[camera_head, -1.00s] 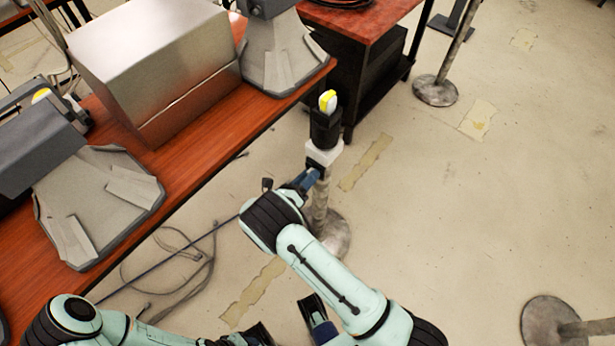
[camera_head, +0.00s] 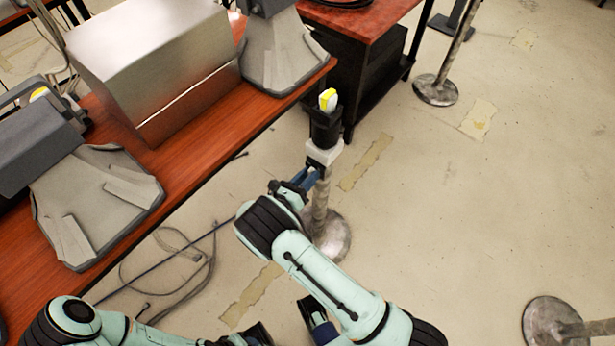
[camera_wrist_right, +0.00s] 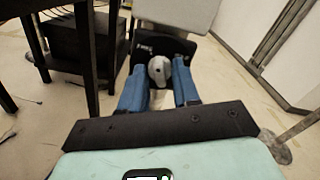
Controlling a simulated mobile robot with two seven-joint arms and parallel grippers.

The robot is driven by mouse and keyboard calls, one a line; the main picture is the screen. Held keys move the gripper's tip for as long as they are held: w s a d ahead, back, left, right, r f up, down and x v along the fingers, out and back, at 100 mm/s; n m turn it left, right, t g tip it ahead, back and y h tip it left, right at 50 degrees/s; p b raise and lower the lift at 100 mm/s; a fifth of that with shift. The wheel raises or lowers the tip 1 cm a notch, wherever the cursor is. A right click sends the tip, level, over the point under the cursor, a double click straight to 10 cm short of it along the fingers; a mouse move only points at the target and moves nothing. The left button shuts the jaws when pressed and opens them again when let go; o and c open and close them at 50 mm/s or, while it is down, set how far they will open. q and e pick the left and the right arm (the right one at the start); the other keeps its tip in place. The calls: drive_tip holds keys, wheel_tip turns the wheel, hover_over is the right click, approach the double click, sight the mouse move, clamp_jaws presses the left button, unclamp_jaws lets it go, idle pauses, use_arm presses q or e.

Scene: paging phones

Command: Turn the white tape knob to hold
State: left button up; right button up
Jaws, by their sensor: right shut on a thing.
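The white tape knob (camera_wrist_right: 159,70) shows in the right wrist view on a dark panel, below a pale box face. My right gripper (camera_wrist_right: 159,88) has its blue fingers on either side of the knob and is shut on it. In the head view the right gripper (camera_head: 309,178) meets the device just under its white box (camera_head: 324,153); the knob cannot be made out there. My left gripper (camera_head: 290,328) is at the bottom edge, its dark and blue fingers apart and empty, partly cut off. The hold marking cannot be read.
The device stands on a metal post with a round base (camera_head: 329,243), and has a black part with a yellow and white top. A red-brown table (camera_head: 190,185) with grey phones and a metal box is left. Cables lie on the floor. The floor at right is mostly clear.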

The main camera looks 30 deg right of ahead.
drive_tip(key=m+b, duration=0.2)
drive_tip(key=m, duration=1.1)
drive_tip(key=shift+m, duration=0.4)
drive_tip(key=o, duration=0.7)
drive_tip(key=shift+a, duration=0.1)
drive_tip(key=v, duration=1.3)
drive_tip(key=shift+s+a+f, duration=0.1)
